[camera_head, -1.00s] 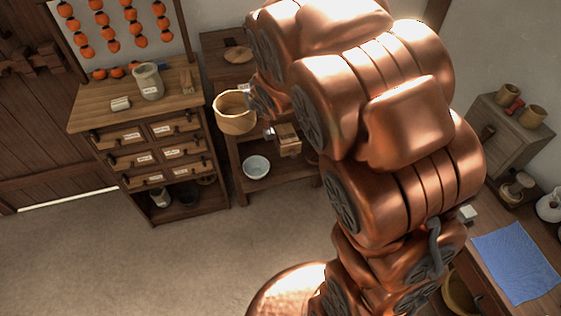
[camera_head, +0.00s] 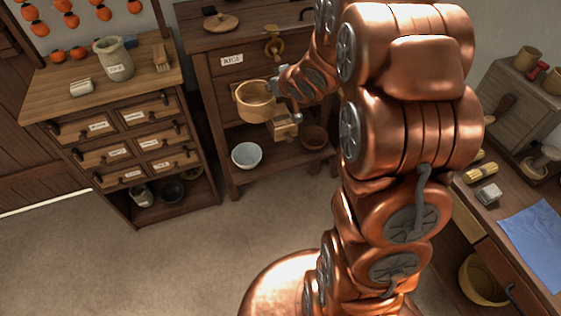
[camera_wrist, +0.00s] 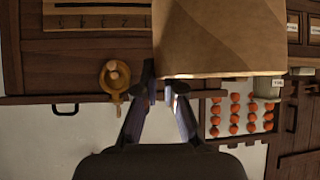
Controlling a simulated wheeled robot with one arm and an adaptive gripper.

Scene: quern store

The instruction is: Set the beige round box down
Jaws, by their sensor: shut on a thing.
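The beige round box (camera_head: 254,104) is held in the air in front of the dark wooden stand, with its open top upward in the head view. In the wrist view, the box (camera_wrist: 220,35) fills the upper middle and its edge is close to the fingers. My gripper (camera_head: 278,90) is shut on the box's wall at its right side in the head view. The fingertips (camera_wrist: 163,88) show at the box's edge in the wrist view. Whether anything lies inside the box cannot be made out.
The dark stand's top (camera_head: 235,35) holds a round wooden lid (camera_head: 221,22) and a brass piece (camera_head: 273,42). Its lower shelf holds a white bowl (camera_head: 246,155), a small wooden box (camera_head: 285,127) and a brown bowl (camera_head: 314,138). A drawer cabinet (camera_head: 125,140) stands left.

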